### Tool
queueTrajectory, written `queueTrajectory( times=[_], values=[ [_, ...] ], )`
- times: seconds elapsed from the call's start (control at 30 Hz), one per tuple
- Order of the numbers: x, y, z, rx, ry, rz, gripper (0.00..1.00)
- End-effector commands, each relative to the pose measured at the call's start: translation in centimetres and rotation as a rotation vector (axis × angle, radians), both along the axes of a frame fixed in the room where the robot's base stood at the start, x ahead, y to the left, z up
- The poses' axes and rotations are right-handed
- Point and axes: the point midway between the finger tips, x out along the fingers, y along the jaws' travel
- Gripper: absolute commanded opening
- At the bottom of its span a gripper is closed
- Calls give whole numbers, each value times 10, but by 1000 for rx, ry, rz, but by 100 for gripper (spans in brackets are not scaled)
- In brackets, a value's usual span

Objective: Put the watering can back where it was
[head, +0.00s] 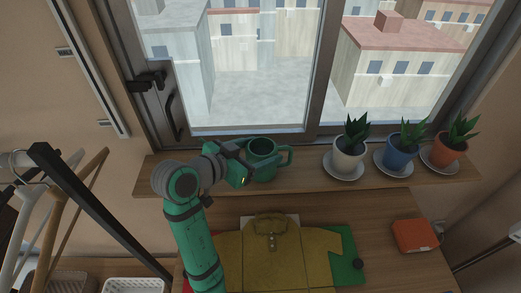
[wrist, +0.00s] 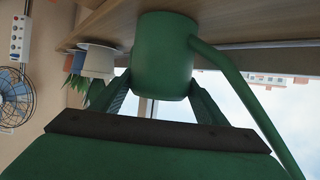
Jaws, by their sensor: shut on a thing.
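The green watering can (head: 263,160) is at the windowsill, in front of the window and left of the potted plants. It is upright, with its open top up and a loop handle on its right in the head view. My gripper (head: 246,170) reaches it from the left and is shut on its body. In the wrist view, which is upside down, the can (wrist: 165,60) sits between my two fingers (wrist: 160,98), and a long green spout or handle part runs down to the right. Its base is at the sill; I cannot tell whether it fully rests there.
The wooden windowsill (head: 310,190) holds three potted plants on saucers: white (head: 349,158), blue (head: 396,156) and terracotta (head: 446,150). Below, a folded mustard shirt (head: 270,255) and an orange box (head: 415,236) lie on the table. A clothes rack (head: 100,215) stands left. Sill between can and white pot is clear.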

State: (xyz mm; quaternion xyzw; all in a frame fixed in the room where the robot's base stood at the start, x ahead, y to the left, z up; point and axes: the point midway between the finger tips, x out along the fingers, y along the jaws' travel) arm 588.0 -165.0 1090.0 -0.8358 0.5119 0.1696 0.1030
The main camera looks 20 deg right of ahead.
Motion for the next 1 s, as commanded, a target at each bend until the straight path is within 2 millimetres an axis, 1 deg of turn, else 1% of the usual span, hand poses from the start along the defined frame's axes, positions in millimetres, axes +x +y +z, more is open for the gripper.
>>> queueTrajectory(
  times=[0.37,0.4,0.47,0.5,0.73,0.87,1.0],
  values=[
    [0,1,-4,-2,-1,1,33],
    [0,1,-5,-1,-1,1,69],
    [0,1,-5,-1,-1,1,84],
    [0,1,-5,-1,-1,1,86],
    [0,1,-4,0,-2,1,86],
    [0,2,0,0,-2,0,86],
    [-7,17,6,-1,-3,5,86]
  ],
)
